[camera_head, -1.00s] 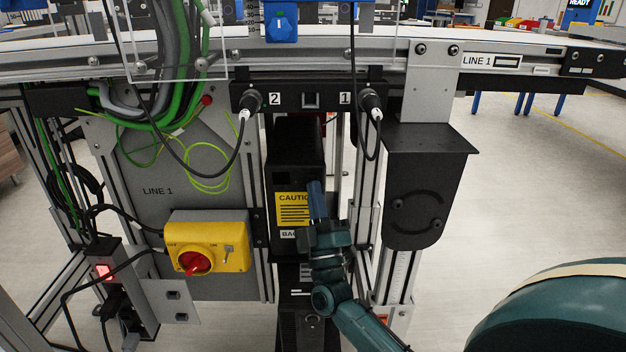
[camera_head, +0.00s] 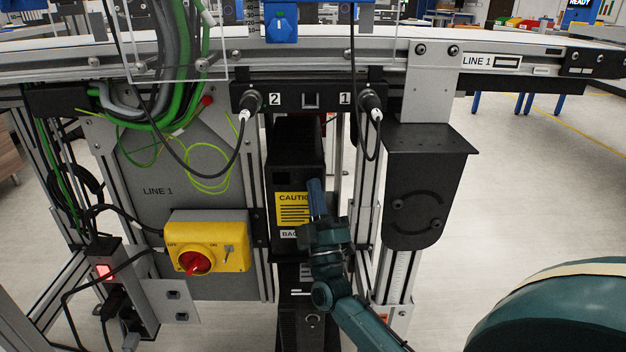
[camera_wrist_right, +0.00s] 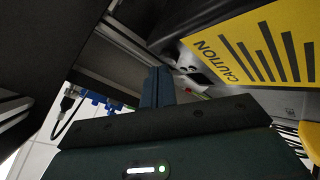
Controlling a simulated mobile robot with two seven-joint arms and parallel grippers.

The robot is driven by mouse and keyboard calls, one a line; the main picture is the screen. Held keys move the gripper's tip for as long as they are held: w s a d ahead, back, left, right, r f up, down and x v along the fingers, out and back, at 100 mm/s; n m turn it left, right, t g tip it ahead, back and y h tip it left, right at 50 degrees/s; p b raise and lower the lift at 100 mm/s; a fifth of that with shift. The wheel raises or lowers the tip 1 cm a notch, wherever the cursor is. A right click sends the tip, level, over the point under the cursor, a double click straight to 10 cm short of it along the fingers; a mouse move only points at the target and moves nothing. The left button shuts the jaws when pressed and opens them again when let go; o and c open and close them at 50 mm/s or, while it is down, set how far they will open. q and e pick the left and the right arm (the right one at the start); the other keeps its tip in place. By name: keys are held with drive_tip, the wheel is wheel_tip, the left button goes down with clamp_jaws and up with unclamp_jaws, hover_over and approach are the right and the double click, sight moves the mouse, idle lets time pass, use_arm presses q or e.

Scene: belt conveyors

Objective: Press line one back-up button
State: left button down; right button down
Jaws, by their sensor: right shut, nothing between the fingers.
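The black back-up unit (camera_head: 292,158) stands under the line one conveyor, with a yellow caution label (camera_head: 290,208) on its front and a white label under it, partly hidden by my right gripper. My right gripper (camera_head: 314,184) is shut and empty, its fingers pointing up in front of the unit's right edge. In the right wrist view the shut fingers (camera_wrist_right: 158,84) point toward the unit's dark underside or face, left of the caution label (camera_wrist_right: 250,48). A small red spot and a green spot show just right of the fingertips. I cannot tell which one is the button. My left gripper is not in view.
A yellow switch box (camera_head: 207,240) with a red knob is on the grey panel at left. A black connector bar (camera_head: 310,98) with hanging cables is above the unit. A black bracket (camera_head: 428,180) stands at right. Metal posts flank the unit.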

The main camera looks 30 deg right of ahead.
drive_tip(key=shift+w+d, duration=0.2)
drive_tip(key=shift+w, duration=0.1)
drive_tip(key=shift+s, duration=0.1)
idle(0.5)
drive_tip(key=shift+s+a+p, duration=0.4)
drive_tip(key=shift+s+p, duration=0.2)
drive_tip(key=shift+p, duration=0.05)
drive_tip(key=shift+s+a, duration=0.1)
drive_tip(key=s+p, duration=0.1)
drive_tip(key=s+a+p, duration=0.2)
drive_tip(key=s, duration=0.1)
drive_tip(key=shift+a, duration=0.25)
